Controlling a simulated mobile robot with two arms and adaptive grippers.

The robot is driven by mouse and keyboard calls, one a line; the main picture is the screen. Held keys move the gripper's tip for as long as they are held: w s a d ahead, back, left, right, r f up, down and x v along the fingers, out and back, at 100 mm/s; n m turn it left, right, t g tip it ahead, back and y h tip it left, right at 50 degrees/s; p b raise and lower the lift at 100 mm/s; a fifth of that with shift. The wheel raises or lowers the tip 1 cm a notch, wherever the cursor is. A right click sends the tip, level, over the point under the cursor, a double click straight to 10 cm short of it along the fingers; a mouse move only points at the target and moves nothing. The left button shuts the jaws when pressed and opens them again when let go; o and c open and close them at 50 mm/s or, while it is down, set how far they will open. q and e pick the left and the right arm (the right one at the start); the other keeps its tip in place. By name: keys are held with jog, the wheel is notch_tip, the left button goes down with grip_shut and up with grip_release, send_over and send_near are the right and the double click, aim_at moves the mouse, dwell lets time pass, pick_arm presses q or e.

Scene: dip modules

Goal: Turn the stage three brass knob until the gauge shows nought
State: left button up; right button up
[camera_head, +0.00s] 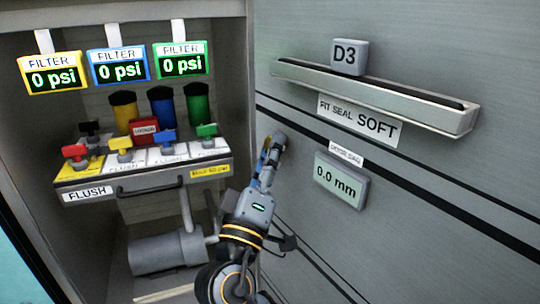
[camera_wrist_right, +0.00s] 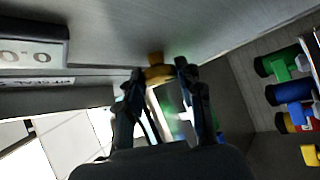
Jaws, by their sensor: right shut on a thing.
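The brass knob (camera_wrist_right: 158,72) sticks out of the grey panel in the right wrist view. My right gripper (camera_wrist_right: 160,76) is shut on it, with one finger on each side. In the head view my right gripper (camera_head: 271,150) reaches up to the panel's left part and mostly hides the knob. The gauge (camera_head: 341,181) on the panel right of the gripper reads 0.0 mm. Part of the gauge (camera_wrist_right: 32,50) also shows upside down in the right wrist view. My left gripper is not in view.
A ledge (camera_head: 440,117) with a D3 block (camera_head: 348,57) juts from the panel above the gauge. Left of the gripper, an open cabinet holds a flush shelf (camera_head: 120,184) with several coloured valves. Three filter displays above, including a blue one (camera_head: 119,67), read 0 psi.

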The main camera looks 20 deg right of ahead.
jog(key=shift+f, duration=0.1)
jog(key=o, duration=1.2)
jog(key=shift+c, duration=0.2)
jog(key=v, duration=1.2)
jog(key=shift+w+f, duration=0.1)
